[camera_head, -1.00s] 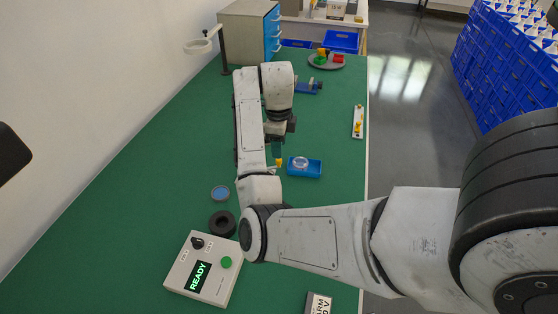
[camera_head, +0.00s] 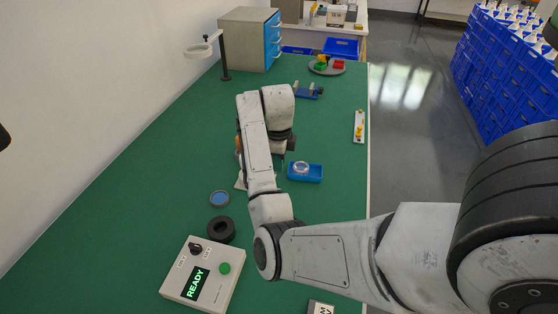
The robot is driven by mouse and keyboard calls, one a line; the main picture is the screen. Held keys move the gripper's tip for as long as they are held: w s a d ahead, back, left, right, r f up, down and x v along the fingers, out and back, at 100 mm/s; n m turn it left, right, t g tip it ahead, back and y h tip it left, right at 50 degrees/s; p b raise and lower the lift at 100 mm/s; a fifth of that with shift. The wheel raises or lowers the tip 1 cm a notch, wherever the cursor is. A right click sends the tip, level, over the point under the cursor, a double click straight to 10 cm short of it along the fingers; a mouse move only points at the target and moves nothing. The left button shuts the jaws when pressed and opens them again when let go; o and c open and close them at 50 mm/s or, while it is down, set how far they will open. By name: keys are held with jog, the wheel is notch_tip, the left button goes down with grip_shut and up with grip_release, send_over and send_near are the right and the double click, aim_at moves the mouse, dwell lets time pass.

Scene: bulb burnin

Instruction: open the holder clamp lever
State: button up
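The bulb holder and its clamp lever are mostly hidden behind my arm. A small orange part (camera_head: 238,145) and a pale base corner (camera_head: 240,183) show at the arm's left edge; I cannot tell whether the orange part is the lever. My gripper (camera_head: 283,157) points down near the middle of the green bench, left of the blue tray. Its fingers are mostly hidden by my own wrist, so their opening and any contact do not show.
A blue tray (camera_head: 305,177) with a clear round piece stands right of my gripper. A blue disc (camera_head: 219,199), black ring (camera_head: 221,229) and control box (camera_head: 203,275) reading READY lie nearer. A white strip with a yellow part (camera_head: 359,127) lies near the right edge.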

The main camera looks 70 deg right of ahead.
grip_shut()
jog(key=shift+d+r+n+p, duration=0.15)
jog(key=shift+n+p, duration=0.15)
jog(key=shift+p, duration=0.15)
jog(key=shift+w+d+r+n+p, duration=0.1)
jog(key=shift+w+n+p, duration=0.1)
jog(key=shift+n+p, duration=0.35)
jog(key=shift+w+d+n+p, duration=0.2)
jog(key=shift+n+p, duration=0.4)
jog(key=shift+n, duration=0.05)
jog(key=shift+w+d+n+p, duration=0.15)
jog(key=shift+n+p, duration=0.4)
jog(key=shift+n, duration=0.05)
jog(key=n+p, duration=0.1)
jog(key=w+n+p, duration=0.1)
jog(key=n, duration=0.1)
jog(key=shift+w+d+n, duration=0.1)
jog(key=shift+d+n, duration=0.2)
jog(key=shift+w+n+t+p, duration=0.15)
jog(key=shift+w+n+p, duration=0.35)
jog(key=shift+n, duration=0.5)
jog(key=shift+w+n+t+p, duration=0.15)
jog(key=shift+w+n+p, duration=0.15)
jog(key=shift+n+p, duration=0.5)
jog(key=shift+f+n, duration=0.2)
jog(key=shift+n, duration=0.2)
